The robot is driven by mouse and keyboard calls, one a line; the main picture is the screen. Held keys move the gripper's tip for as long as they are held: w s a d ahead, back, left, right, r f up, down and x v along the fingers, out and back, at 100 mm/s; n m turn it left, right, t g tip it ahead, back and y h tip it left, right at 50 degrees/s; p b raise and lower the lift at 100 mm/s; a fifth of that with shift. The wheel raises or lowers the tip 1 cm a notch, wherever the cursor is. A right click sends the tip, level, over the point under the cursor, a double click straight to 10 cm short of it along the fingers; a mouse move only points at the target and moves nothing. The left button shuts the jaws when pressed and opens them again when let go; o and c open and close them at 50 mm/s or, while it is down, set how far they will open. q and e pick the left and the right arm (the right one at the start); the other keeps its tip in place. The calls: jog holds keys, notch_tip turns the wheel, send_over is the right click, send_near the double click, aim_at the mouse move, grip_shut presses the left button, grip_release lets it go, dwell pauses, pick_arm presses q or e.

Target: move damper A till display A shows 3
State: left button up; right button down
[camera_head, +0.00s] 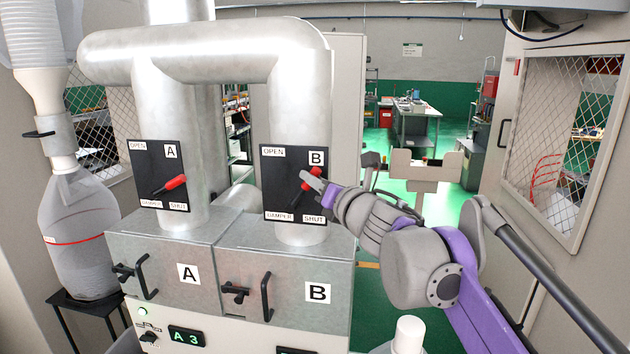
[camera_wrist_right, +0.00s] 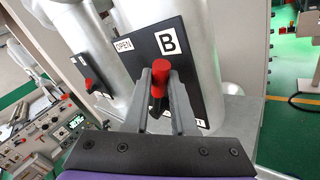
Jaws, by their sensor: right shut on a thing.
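Damper A's red handle (camera_head: 172,185) sits on its black plate, angled up to the right, with no gripper on it. Display A (camera_head: 187,336) shows A 3 in green. My right gripper (camera_head: 308,180) is at the black plate of damper B, not damper A. It is shut on damper B's red handle (camera_wrist_right: 160,78), which stands between the two fingers in the right wrist view. The gripper partly hides this handle in the head view. My left gripper is not in view.
Metal boxes labelled A (camera_head: 188,274) and B (camera_head: 317,293), each with black handles, stand below the dampers. A clear collection bag (camera_head: 80,245) hangs at the left. A mesh-windowed cabinet (camera_head: 560,140) stands at the right. Display B is mostly cut off at the bottom edge.

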dwell(0.8)
jog(key=shift+s+d+f+m+t+p, duration=0.15)
jog(key=shift+d+f+m+t+p, duration=0.3)
jog(key=shift+m+p, duration=0.2)
jog(key=c, duration=1)
grip_release()
jog(key=b+v, duration=0.1)
jog(key=v, duration=0.9)
jog(key=shift+s+d, duration=0.3)
